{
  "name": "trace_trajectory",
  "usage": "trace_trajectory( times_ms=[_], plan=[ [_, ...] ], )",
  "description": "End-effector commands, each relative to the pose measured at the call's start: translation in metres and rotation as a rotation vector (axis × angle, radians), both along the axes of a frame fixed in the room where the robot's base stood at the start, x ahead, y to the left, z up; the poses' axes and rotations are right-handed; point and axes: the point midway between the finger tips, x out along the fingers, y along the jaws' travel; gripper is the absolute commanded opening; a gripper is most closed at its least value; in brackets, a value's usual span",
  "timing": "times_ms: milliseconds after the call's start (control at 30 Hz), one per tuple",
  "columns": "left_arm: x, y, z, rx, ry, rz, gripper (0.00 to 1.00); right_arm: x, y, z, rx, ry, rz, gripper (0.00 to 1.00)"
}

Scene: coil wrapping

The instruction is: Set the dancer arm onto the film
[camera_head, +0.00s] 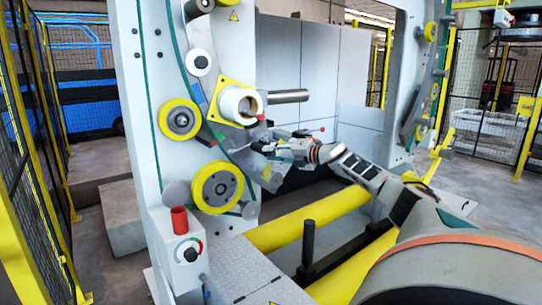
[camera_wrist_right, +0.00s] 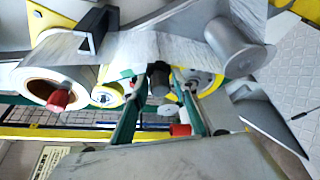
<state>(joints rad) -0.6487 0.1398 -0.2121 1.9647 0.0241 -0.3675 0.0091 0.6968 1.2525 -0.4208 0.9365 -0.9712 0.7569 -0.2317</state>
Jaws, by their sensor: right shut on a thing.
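A white film roll (camera_head: 240,103) sits on the yellow plate of the machine's left upright; it also shows in the wrist view (camera_wrist_right: 58,78). Grey, translucent film (camera_wrist_right: 140,50) runs from the roll across the top of the wrist view to a grey roller (camera_wrist_right: 232,42). My right gripper (camera_head: 268,147) is beside the upright, below and right of the roll. In the wrist view its fingers (camera_wrist_right: 172,85) are closed around a small dark knob (camera_wrist_right: 158,83), which appears to be the dancer arm's handle. The film is just beyond; contact between them cannot be told. My left gripper is not in view.
Yellow-rimmed wheels (camera_head: 217,187) stand on the upright near the gripper. A bare metal rod (camera_head: 288,96) juts out right of the roll. A red knob (camera_head: 179,219) tops the control box. Yellow beams (camera_head: 310,220) and a black post (camera_head: 308,243) lie below my arm.

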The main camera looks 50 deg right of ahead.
Motion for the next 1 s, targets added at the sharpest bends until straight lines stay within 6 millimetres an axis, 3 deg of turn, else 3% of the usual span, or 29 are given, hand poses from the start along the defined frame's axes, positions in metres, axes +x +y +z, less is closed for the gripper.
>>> trace_trajectory(
  times_ms=[567, 600, 633, 1000],
  plan=[
    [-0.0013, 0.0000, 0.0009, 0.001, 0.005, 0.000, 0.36, 0.0007, 0.0011, 0.0007, -0.033, 0.010, 0.003, 0.00],
    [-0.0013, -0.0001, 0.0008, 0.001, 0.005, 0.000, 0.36, 0.0007, 0.0012, 0.0008, -0.033, 0.010, 0.003, 0.32],
    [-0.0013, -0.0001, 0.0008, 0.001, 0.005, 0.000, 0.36, 0.0007, 0.0011, 0.0009, -0.033, 0.010, 0.004, 0.36],
    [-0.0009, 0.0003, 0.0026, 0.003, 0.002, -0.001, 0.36, 0.0005, 0.0000, 0.0050, -0.033, 0.007, 0.001, 0.36]
  ],
)
